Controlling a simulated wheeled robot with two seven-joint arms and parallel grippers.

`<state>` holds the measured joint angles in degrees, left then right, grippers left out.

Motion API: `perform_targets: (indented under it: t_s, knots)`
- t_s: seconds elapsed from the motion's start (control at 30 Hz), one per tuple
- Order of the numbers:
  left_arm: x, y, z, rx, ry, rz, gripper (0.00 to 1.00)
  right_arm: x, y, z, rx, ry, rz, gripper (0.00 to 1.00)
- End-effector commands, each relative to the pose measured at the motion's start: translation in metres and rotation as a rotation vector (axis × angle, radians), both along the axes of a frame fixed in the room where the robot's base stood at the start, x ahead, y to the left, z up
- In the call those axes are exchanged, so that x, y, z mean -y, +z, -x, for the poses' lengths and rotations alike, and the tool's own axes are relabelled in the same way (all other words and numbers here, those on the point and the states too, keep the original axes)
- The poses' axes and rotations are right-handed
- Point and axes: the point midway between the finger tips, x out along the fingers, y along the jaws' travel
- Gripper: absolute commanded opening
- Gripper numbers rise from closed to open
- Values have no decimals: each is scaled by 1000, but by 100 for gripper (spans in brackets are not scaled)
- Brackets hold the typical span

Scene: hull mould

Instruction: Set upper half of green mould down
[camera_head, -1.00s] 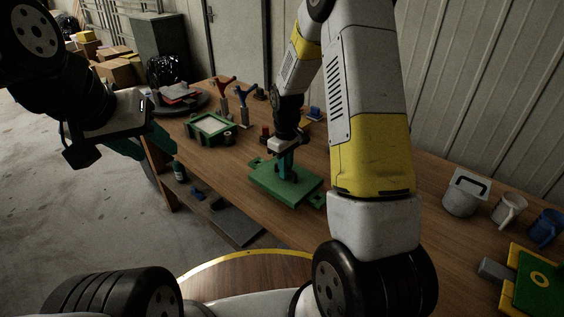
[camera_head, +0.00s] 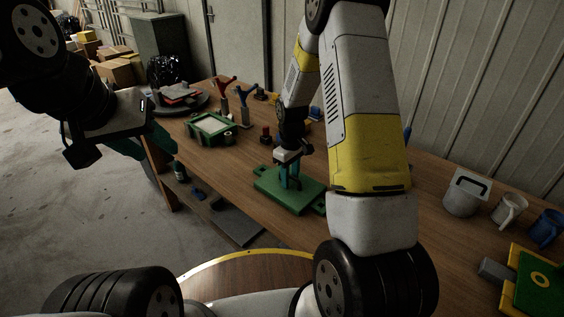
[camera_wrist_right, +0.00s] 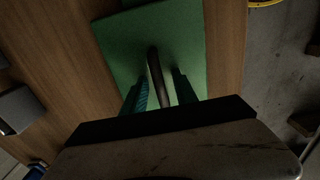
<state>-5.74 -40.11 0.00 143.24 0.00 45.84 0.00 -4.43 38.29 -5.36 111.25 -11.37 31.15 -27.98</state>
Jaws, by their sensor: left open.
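The upper half of the green mould (camera_head: 274,189) is a flat green plate with tabs at its ends. It lies flat on the wooden table, and it also fills much of the right wrist view (camera_wrist_right: 190,40). A dark handle (camera_wrist_right: 154,64) stands up from it. My right gripper (camera_head: 290,183) is over the plate, its fingers (camera_wrist_right: 159,90) apart on both sides of the handle, with a visible gap to the right finger. My left gripper (camera_head: 112,150) is open and empty, off the table's left end. A green box frame with pale filling (camera_head: 208,127) stands further back.
The wooden table (camera_head: 235,165) is clear between the plate and the frame. A red-topped piece (camera_head: 266,135) and small parts stand behind the plate. A grey lidded container (camera_head: 463,197), mugs (camera_head: 508,208) and a green-yellow piece (camera_head: 538,281) are at the right.

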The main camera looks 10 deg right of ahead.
Motion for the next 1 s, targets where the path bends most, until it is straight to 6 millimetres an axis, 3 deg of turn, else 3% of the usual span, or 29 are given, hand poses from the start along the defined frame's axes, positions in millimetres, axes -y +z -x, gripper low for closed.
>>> perform_targets:
  t_s: [0.37, 0.8, 1.0]
  knots:
    - [0, 0, 0, 0, 0, 0, 47, 0, 10, -1, 4, 0, 0, 34]
    - [0, 0, 0, 0, 0, 0, 47, 0, 97, -1, 4, 0, -1, 34]
    - [0, 0, 0, 0, 0, 0, 47, 0, 119, -1, 4, -1, 0, 34]
